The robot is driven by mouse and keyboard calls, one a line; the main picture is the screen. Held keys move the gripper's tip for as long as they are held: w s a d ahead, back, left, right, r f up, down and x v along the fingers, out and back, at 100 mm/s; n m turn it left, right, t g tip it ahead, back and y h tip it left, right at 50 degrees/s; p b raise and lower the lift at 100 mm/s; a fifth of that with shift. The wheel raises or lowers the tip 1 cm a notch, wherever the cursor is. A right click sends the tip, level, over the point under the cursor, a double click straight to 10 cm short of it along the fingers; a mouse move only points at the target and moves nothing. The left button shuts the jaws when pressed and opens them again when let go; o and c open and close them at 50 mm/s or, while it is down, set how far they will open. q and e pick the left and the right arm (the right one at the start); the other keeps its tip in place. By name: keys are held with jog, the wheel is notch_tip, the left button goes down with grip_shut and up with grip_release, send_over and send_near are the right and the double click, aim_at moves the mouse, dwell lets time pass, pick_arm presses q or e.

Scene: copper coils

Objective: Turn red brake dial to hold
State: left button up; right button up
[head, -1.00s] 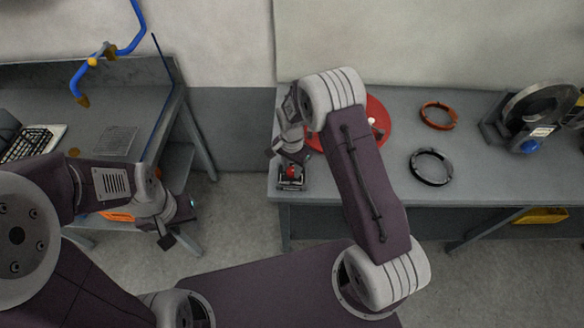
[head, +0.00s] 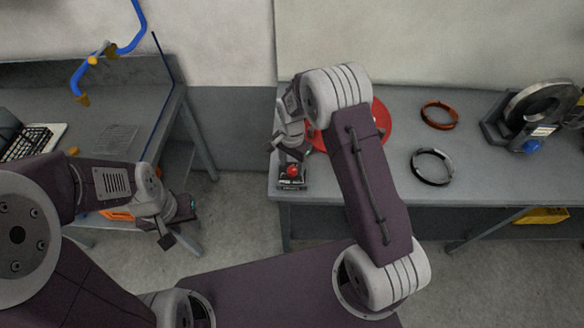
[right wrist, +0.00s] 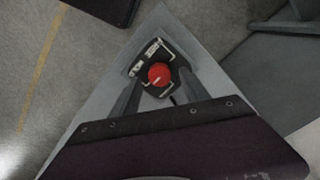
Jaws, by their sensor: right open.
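The red brake dial (head: 293,171) sits on a small dark box (head: 291,184) at the near left corner of the right-hand bench. In the right wrist view the dial (right wrist: 160,74) is a round red knob with a small pale mark on its face. My right gripper (head: 289,153) is open above the dial. In the right wrist view its fingers lie on either side of the knob, apart from it. My left gripper (head: 180,222) hangs away from both benches; its jaw opening is unclear.
The right-hand bench (head: 480,185) also holds a red disc (head: 382,118) partly behind my right arm, a copper ring (head: 439,115), a dark ring (head: 432,166) and a coil machine (head: 530,115). A keyboard (head: 30,143) lies on the left bench. Floor is free between the benches.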

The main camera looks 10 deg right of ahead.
notch_tip(320, 180, up, 7)
jog(key=shift+s+a+f+b, duration=0.1)
jog(key=shift+s+f+b, duration=0.1)
jog(key=shift+b, duration=0.15)
jog(key=shift+w+r, duration=0.1)
jog(key=shift+r, duration=0.15)
notch_tip(320, 180, up, 4)
send_over(292, 170)
jog(key=d, duration=0.1)
jog(key=s+d+n, duration=0.1)
jog(key=s+n, duration=0.4)
jog(key=s, duration=0.4)
jog(key=s+d+f+n+t, duration=0.1)
jog(key=s+d+n, duration=0.1)
jog(key=s+n, duration=0.3)
jog(key=s, duration=0.3)
jog(key=shift+s+d+f, duration=0.2)
jog(key=shift+s+f, duration=0.1)
jog(key=shift+s, duration=0.1)
jog(key=shift+s, duration=0.1)
